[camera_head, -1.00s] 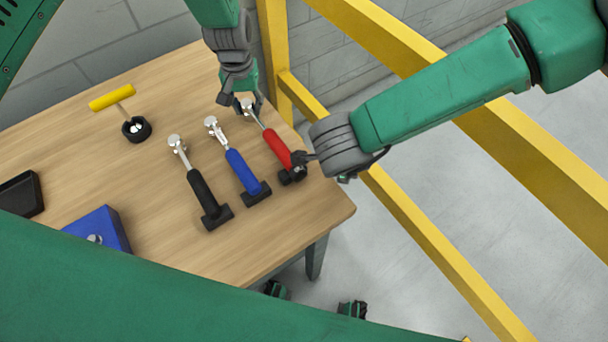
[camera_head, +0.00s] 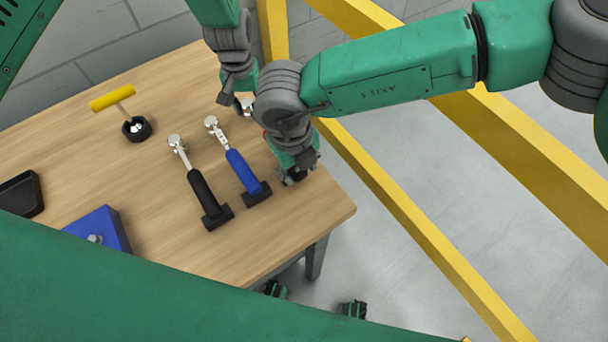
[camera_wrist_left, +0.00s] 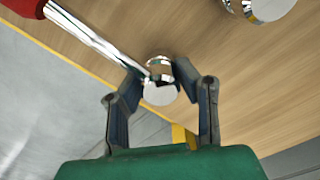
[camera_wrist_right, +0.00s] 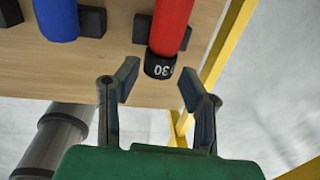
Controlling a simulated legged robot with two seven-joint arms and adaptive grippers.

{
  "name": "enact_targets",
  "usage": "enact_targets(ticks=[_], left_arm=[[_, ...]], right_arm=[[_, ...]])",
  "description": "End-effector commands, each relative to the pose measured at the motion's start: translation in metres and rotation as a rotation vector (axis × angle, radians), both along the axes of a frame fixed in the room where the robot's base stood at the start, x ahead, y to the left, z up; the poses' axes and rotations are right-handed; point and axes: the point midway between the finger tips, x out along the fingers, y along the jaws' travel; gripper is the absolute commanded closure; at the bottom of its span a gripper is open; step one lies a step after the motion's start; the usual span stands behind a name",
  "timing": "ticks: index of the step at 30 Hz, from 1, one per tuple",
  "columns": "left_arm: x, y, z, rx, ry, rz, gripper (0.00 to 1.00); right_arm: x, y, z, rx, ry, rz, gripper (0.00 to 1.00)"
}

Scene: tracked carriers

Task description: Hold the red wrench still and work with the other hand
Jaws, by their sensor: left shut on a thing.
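The red wrench lies at the table's right side, mostly hidden by my right arm in the head view. Its red handle shows in the right wrist view (camera_wrist_right: 172,22), ending in a black ring marked 30 (camera_wrist_right: 160,66). Its chrome shaft (camera_wrist_left: 100,40) and round head (camera_wrist_left: 160,92) show in the left wrist view. My left gripper (camera_head: 240,103) is shut on the head, a finger on each side (camera_wrist_left: 158,80). My right gripper (camera_head: 293,176) is at the handle end. Its fingers are apart (camera_wrist_right: 158,88), with the ring just beyond them and nothing between.
A blue wrench (camera_head: 240,170) and a black wrench (camera_head: 202,188) lie left of it. A yellow-handled tool (camera_head: 112,97) stands in a black holder (camera_head: 137,129). A blue box (camera_head: 100,232) and a black tray (camera_head: 20,194) are at left. Yellow rails (camera_head: 385,205) run beside the table.

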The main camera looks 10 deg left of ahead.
Motion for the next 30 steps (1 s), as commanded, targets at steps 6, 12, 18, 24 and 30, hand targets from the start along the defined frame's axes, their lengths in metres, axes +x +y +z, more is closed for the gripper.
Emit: enact_targets(ticks=[6, 12, 18, 24, 30], left_arm=[[-0.007, 0.003, -0.007, 0.003, 0.017, 0.002, 1.00], [-0.007, 0.003, -0.007, 0.003, 0.017, 0.003, 1.00], [-0.007, 0.003, -0.007, 0.003, 0.017, 0.002, 1.00], [-0.007, 0.003, -0.007, 0.003, 0.017, 0.001, 1.00], [-0.007, 0.003, -0.007, 0.004, 0.017, 0.001, 1.00]], right_arm=[[0.000, -0.001, -0.014, 0.001, 0.001, 0.001, 0.64], [0.001, -0.001, -0.016, 0.000, 0.000, 0.002, 0.64], [0.001, -0.001, -0.016, 0.000, 0.000, 0.002, 0.97], [0.003, -0.003, -0.016, 0.025, 0.030, -0.002, 0.97], [0.004, -0.004, -0.016, 0.144, 0.157, -0.002, 0.97]])
